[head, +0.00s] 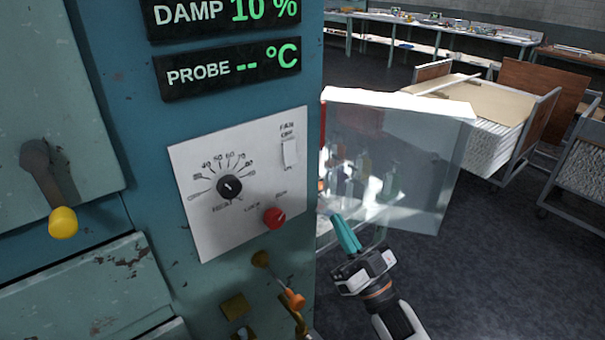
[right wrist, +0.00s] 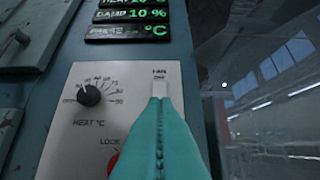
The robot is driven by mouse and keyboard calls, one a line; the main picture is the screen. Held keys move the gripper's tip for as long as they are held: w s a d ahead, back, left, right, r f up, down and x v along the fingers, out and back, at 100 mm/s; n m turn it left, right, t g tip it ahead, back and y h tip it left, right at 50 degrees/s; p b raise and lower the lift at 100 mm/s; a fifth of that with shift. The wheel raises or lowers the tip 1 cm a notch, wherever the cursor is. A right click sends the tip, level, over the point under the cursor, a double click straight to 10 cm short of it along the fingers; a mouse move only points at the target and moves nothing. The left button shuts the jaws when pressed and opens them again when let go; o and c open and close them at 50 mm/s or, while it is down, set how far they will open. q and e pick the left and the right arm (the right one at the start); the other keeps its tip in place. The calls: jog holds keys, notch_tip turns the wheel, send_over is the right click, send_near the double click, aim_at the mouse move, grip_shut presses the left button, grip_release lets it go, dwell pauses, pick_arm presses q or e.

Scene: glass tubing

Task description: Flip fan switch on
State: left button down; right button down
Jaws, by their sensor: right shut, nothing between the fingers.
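The fan switch (head: 290,153) is a small white rocker at the upper right of a white control plate (head: 210,240) on the blue cabinet. OFF is printed above it; I cannot tell which way it is set. In the right wrist view the switch (right wrist: 159,89) shows just above my fingertips, partly hidden by them. My right gripper (head: 338,218), with teal fingers, is shut and empty. In the head view it is right of the plate and lower than the switch, its fingers pointing up and left. Contact with the switch is not visible. My left gripper is not in view.
The plate also has a black heat dial (head: 229,187) and a red lock knob (head: 274,218). An orange-tipped lever (head: 293,299) sticks out below. A clear open panel (head: 420,170) stands right of the cabinet, behind my right gripper. Carts with stacked sheets (head: 470,120) stand farther back.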

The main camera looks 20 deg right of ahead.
aim_at(292, 157)
jog(key=p+x, duration=0.1)
jog(key=x, duration=0.3)
jog(key=f+p+x, duration=0.1)
jog(key=p+x, duration=0.1)
jog(key=x, duration=0.2)
jog(key=w+p+x, duration=0.1)
jog(key=p+x, duration=0.1)
jog(key=x, duration=0.2)
jog(key=shift+w+a+f, duration=0.15)
jog(key=shift+a+f, duration=0.05)
jog(key=shift+f, duration=0.05)
jog(key=shift+w+a+f+p, duration=0.2)
jog(key=shift+w+p, duration=0.1)
jog(key=shift+w, duration=0.15)
